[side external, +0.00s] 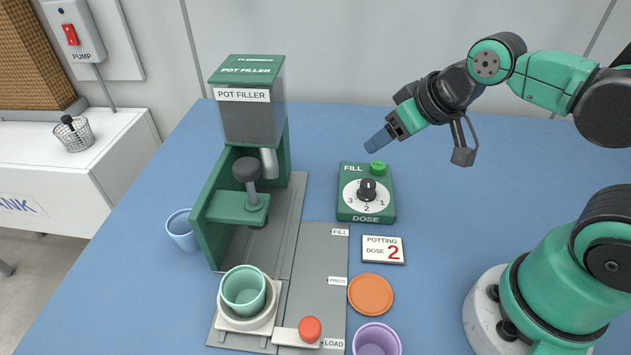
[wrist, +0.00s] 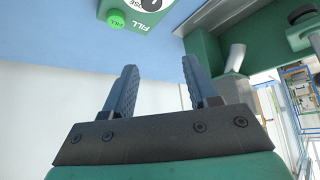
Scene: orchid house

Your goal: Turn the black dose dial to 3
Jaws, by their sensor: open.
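The black dose dial (side external: 367,190) sits on a white face marked 1, 2 and 3, on the green dose box (side external: 347,213). I cannot tell clearly which number it points at. The box has a green FILL button (side external: 378,168) behind the dial. In the wrist view the box (wrist: 134,12) and button (wrist: 116,20) show at the top edge, with the dial (wrist: 153,4) cut off. My gripper (side external: 378,141) is open and empty, in the air above and behind the box. Its two fingers (wrist: 158,66) stand apart in the wrist view.
A card (side external: 383,250) before the box reads "POTTING DOSE 2". The green pot filler (side external: 230,190) stands left, with a teal pot (side external: 244,290) in a holder on its grey track. A red knob (side external: 310,328), orange saucer (side external: 371,294) and purple pot (side external: 376,343) are nearer.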

